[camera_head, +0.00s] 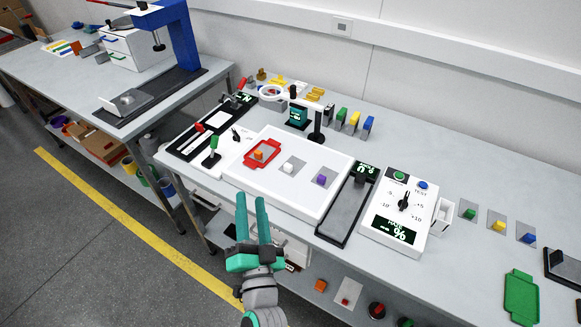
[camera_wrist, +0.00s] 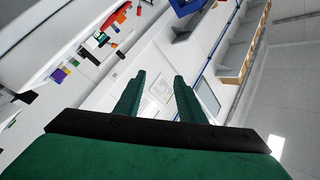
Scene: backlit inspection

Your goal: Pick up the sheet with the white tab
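The sheet with the white tab (camera_head: 288,168) is a small grey square lying on the white light panel (camera_head: 318,207), with a white block on it. It lies between an orange-tabbed sheet (camera_head: 262,154) in a red frame (camera_head: 249,161) and a purple-tabbed sheet (camera_head: 321,180). My gripper (camera_head: 250,202) is in front of the table, nearer the camera than the panel and apart from the sheet. Its two teal fingers are spread with nothing between them. The wrist view also shows the open gripper (camera_wrist: 160,80), facing the wall; I cannot make out the white tab there.
Right of the panel are a dark grey strip (camera_head: 341,212) and a white control box (camera_head: 398,213) with a dial. Green-, yellow- and blue-tabbed sheets (camera_head: 497,225) lie farther right, and a green frame (camera_head: 521,297). A small stand (camera_head: 316,125) rises behind the panel.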

